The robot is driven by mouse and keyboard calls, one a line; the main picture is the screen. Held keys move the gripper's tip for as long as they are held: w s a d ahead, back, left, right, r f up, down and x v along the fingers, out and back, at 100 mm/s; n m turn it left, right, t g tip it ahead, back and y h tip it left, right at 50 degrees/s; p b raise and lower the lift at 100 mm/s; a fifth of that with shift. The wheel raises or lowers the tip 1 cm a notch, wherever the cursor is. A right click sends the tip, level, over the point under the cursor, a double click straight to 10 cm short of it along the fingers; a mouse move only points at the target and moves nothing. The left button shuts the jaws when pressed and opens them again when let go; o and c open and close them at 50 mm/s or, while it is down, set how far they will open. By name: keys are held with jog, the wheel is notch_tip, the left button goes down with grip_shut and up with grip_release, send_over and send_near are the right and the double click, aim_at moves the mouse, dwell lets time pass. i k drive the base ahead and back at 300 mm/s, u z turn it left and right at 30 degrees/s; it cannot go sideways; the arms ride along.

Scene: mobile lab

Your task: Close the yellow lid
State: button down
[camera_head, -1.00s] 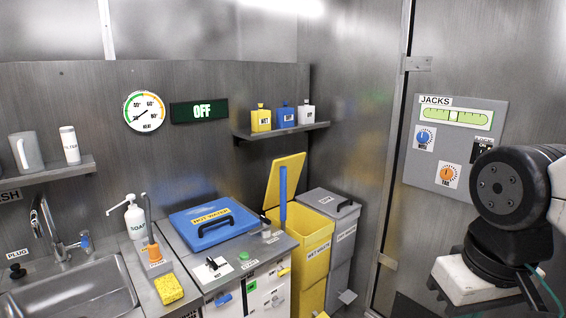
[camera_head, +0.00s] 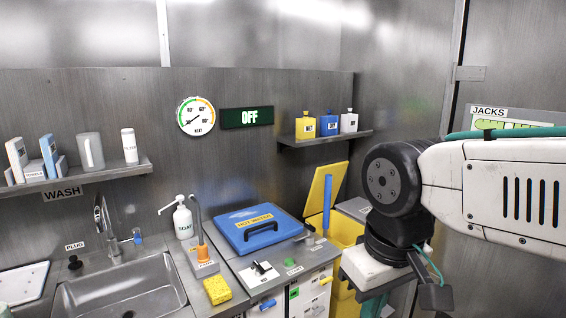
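The yellow lid (camera_head: 322,195) stands raised, tilted back, at the rear of the yellow waste bin (camera_head: 345,233). A blue upright bar shows against the lid. The bin's open top is partly visible; my arm hides its right side and much of its front. The end of my arm, with a white block and dark parts at my gripper (camera_head: 436,293), hangs to the right of and in front of the bin, apart from the lid in the picture.
A blue hot water lid (camera_head: 257,228) lies shut on the counter left of the bin. A grey bin (camera_head: 352,208) is mostly hidden behind my arm. A shelf (camera_head: 325,138) with three small bottles hangs above. A sink (camera_head: 118,290) is at left.

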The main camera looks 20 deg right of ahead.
aim_at(314, 204)
jog(key=z, duration=0.05)
jog(key=i, duration=1.1)
jog(key=z, duration=0.8)
